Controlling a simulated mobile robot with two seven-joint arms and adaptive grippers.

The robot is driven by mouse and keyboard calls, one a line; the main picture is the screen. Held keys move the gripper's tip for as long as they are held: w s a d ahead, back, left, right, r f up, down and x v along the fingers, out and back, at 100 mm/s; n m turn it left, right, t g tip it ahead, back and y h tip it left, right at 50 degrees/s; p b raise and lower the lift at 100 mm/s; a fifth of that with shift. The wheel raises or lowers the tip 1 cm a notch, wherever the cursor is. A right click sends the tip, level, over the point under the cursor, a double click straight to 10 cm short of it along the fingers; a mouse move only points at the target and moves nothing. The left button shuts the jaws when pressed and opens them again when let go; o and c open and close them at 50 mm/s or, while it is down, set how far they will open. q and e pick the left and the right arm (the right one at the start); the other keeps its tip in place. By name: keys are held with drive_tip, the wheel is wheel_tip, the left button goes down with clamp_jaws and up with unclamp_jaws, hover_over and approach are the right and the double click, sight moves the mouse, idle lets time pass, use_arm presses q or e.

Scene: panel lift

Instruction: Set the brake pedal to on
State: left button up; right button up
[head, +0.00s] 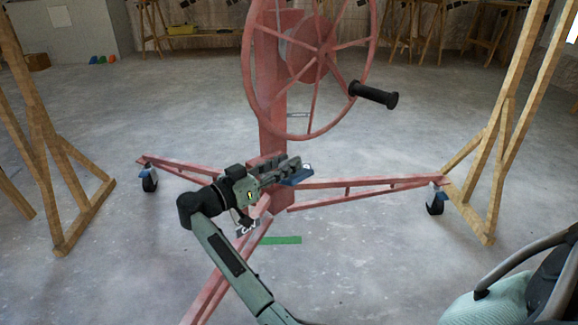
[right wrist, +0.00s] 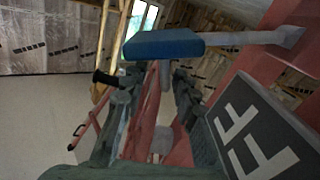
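The blue brake pedal (head: 298,178) sits low on the red lift's post, partly hidden behind my right gripper (head: 290,167) in the head view. In the right wrist view the pedal (right wrist: 165,45) is a flat blue pad on a grey arm, just beyond and above the fingertips. My right gripper (right wrist: 157,90) is open, its two fingers apart with nothing held between them. I cannot tell whether it touches the pedal. A dark plate (right wrist: 262,135) with white letters, "FF" showing, stands at the right there. My left gripper is not in view.
The red hand wheel (head: 313,50) with a black handle (head: 374,95) rises above the pedal. Red legs (head: 365,187) on casters spread over the concrete floor. A green strip (head: 280,240) lies below. Wooden frames (head: 480,180) stand at both sides.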

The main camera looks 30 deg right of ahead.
drive_tip(key=shift+w+d, duration=0.15)
drive_tip(key=shift+d, duration=0.6)
drive_tip(key=c, duration=0.7)
clamp_jaws()
